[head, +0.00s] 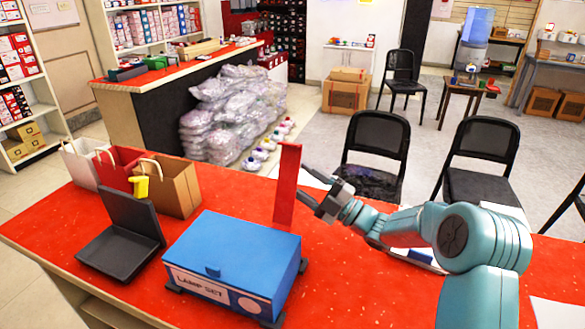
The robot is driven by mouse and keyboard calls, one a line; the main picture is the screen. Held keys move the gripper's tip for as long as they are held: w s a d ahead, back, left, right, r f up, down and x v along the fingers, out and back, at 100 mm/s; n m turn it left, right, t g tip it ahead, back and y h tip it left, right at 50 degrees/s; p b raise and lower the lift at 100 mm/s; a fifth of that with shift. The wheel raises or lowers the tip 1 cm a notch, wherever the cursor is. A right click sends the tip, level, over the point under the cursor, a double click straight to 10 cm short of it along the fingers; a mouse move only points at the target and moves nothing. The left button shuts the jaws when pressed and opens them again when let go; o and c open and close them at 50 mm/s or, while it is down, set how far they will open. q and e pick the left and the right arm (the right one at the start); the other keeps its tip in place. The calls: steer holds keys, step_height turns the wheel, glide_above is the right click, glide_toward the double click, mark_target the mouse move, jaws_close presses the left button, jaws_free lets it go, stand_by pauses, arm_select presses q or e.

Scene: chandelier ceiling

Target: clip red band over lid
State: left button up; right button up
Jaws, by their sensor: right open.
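A blue box (222,282) marked "LAMP SET" sits on the red counter with its blue lid (235,245) closed. A small blue tab shows at its front edge. The red band (288,186) stands upright at the back right of the box, rising well above the lid; its lower end is hidden behind the box. My right gripper (309,204) is open just right of the band, with its dark fingers pointing toward it. I cannot tell whether a finger touches the band. My left gripper is not in view.
A black open stand (122,240) is left of the box. Behind it are a brown paper bag (175,188), a red bag (120,168) and a white bag (80,163). A yellow item (140,187) shows by the brown bag. Papers lie under my right arm. The counter's front left is clear.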

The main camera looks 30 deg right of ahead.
mark_target(292, 174)
steer(key=shift+x, duration=1.9)
jaws_close()
steer(key=shift+f, duration=0.1)
steer(key=s+a+n+g+y+b, duration=0.1)
steer(key=n+b, duration=0.2)
steer(key=b, duration=0.2)
steer(key=s+a+r+n+g+y+b, duration=0.1)
steer(key=a+n+b, duration=0.1)
steer(key=b, duration=0.3)
steer(key=s+a+n+y+b, duration=0.1)
steer(key=n+b, duration=0.3)
steer(key=b, duration=0.1)
steer(key=shift+s+a+r+g+y, duration=0.25)
steer(key=shift+s+r+g+y, duration=0.05)
steer(key=shift+s+g+y, duration=0.1)
steer(key=shift+s+a+r+n+g+y+b, duration=0.3)
steer(key=shift+s+a+n+g+b, duration=0.15)
steer(key=shift+n+b, duration=0.5)
